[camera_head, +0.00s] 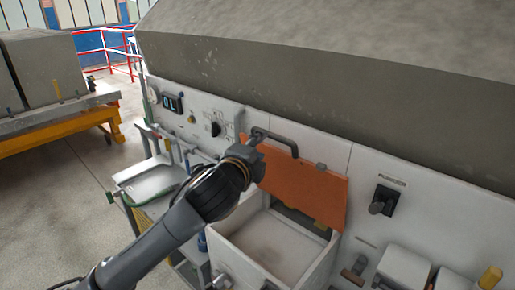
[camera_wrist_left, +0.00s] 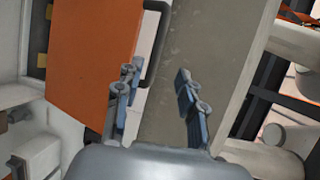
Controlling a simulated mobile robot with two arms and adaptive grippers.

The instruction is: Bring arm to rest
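My left gripper (camera_head: 257,143) is at the upper left of an orange panel (camera_head: 305,184), by the panel's dark handle (camera_head: 280,138). In the left wrist view my left gripper (camera_wrist_left: 157,76) has its two blue-grey fingers spread apart, with nothing held between them. The orange panel (camera_wrist_left: 94,60) and its dark handle (camera_wrist_left: 160,40) lie just beyond and left of the fingers in that view. Whether a finger touches the handle I cannot tell. My right gripper is in neither view.
An open white drawer (camera_head: 232,240) juts out below the panel. A black switch (camera_head: 383,200) sits on the white front to the right. A metal tray (camera_head: 150,183) is at the left. A large grey concrete block (camera_head: 330,65) overhangs above. Bare floor lies at the left.

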